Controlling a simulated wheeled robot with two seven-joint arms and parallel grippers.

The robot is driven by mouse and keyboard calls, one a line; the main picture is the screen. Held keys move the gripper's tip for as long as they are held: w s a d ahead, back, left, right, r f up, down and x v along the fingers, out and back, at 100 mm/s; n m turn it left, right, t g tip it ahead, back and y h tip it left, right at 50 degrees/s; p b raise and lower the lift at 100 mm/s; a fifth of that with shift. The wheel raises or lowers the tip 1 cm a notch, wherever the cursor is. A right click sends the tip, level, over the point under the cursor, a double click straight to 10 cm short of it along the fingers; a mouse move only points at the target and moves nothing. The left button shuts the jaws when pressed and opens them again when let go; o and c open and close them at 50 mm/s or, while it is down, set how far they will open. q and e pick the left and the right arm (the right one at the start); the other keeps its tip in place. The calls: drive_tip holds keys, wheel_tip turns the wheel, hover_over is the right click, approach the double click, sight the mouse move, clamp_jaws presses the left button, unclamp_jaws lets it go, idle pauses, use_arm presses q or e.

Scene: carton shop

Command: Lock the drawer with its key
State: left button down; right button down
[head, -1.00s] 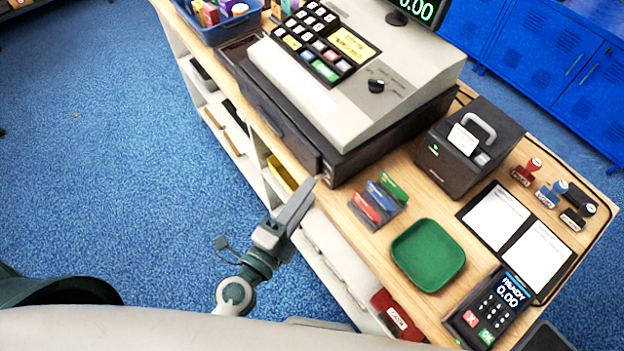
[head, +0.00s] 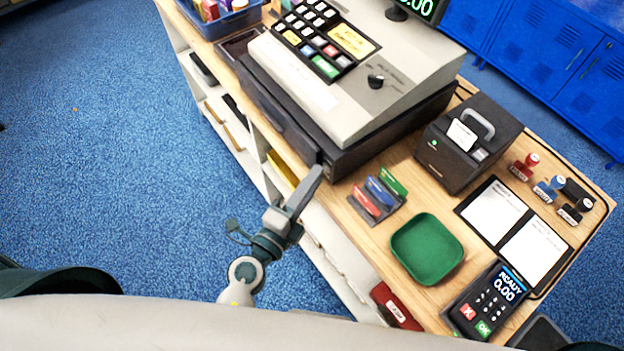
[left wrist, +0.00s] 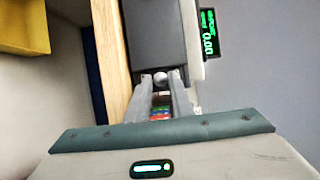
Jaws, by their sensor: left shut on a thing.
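The dark cash drawer (head: 278,118) sits under the grey cash register (head: 330,75) on the wooden counter. I cannot tell whether it is fully shut. My left gripper (head: 312,186) is at the near end of the drawer front, its fingers pointing at that corner. In the left wrist view the gripper (left wrist: 161,92) is closed on a small round metallic piece, which looks like the head of the key (left wrist: 160,78), against the dark drawer (left wrist: 156,42). The key's shaft and the keyhole are hidden, so I cannot tell how far in it is. My right gripper is not in view.
On the counter are a card rack (head: 378,194), a green tray (head: 427,249), a black printer (head: 467,145), stamps and a card terminal (head: 490,302). Shelves with a yellow bin (head: 282,170) and a red box (head: 396,306) lie below. The blue floor at left is clear.

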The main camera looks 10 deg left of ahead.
use_arm(q)
drive_tip(key=m+b, duration=0.1)
drive_tip(key=b, duration=0.1)
drive_tip(key=m+t+b, duration=0.1)
drive_tip(key=b, duration=0.1)
drive_tip(key=m+h+b, duration=0.1)
drive_tip(key=m+b, duration=0.1)
drive_tip(key=shift+f, duration=0.25)
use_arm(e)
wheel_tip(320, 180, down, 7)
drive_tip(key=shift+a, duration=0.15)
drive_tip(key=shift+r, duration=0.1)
use_arm(q)
drive_tip(key=c, duration=1.6)
unclamp_jaws()
drive_tip(key=shift+o, duration=0.2)
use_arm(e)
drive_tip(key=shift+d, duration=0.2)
use_arm(q)
drive_tip(key=shift+a, duration=0.1)
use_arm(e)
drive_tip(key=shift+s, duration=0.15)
